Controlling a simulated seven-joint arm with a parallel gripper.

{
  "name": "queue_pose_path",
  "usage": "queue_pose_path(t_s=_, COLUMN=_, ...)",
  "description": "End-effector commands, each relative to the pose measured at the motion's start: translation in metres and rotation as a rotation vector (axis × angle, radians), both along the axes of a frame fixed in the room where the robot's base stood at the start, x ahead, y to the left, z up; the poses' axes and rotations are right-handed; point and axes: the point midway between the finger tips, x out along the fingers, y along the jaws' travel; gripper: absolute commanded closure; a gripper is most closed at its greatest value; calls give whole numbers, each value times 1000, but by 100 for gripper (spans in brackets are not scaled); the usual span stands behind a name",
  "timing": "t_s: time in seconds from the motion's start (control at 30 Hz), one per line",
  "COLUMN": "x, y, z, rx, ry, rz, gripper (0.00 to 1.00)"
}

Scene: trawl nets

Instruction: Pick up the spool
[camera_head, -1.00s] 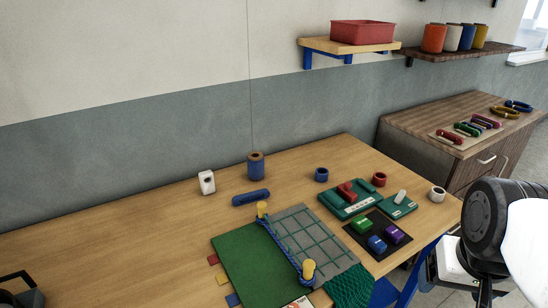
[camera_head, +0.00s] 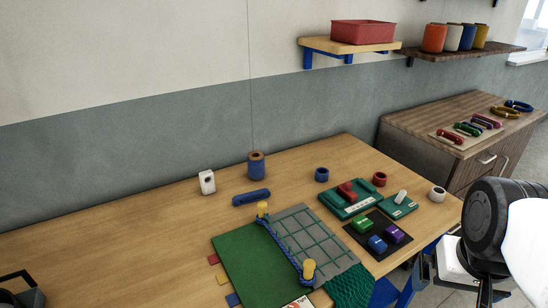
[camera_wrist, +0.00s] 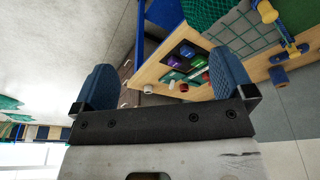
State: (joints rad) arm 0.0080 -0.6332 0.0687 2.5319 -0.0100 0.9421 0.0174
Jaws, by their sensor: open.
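The spool (camera_head: 256,166) is a blue cylinder with a brown top. It stands upright near the back of the wooden table, close to the wall. In the wrist view the spool (camera_wrist: 278,76) appears small at the right. My gripper (camera_wrist: 165,82) is open, with two blue fingers wide apart and nothing between them. In the head view my arm is at the lower right, beyond the table's right edge and far from the spool; the fingers are hard to make out there.
A blue bar (camera_head: 251,197) lies just in front of the spool, and a white block (camera_head: 207,182) stands left of it. A blue ring (camera_head: 322,174) is to its right. A green mat (camera_head: 243,262) with yellow pegs and rope lies in front.

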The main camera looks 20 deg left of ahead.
Motion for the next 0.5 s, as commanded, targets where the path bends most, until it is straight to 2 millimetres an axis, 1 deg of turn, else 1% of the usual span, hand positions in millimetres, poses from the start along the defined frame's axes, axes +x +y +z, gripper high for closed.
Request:
queue_pose_path(t_s=0.17, x=6, y=4, z=1, rx=18, ry=6, rz=-11, gripper=0)
queue_pose_path(t_s=0.27, x=15, y=10, z=3, rx=48, ry=13, rz=-30, gripper=0)
queue_pose_path(t_s=0.37, x=29, y=19, z=5, rx=93, ry=27, rz=-57, gripper=0)
queue_pose_path(t_s=0.5, x=56, y=37, z=9, rx=175, ry=54, rz=-113, gripper=0)
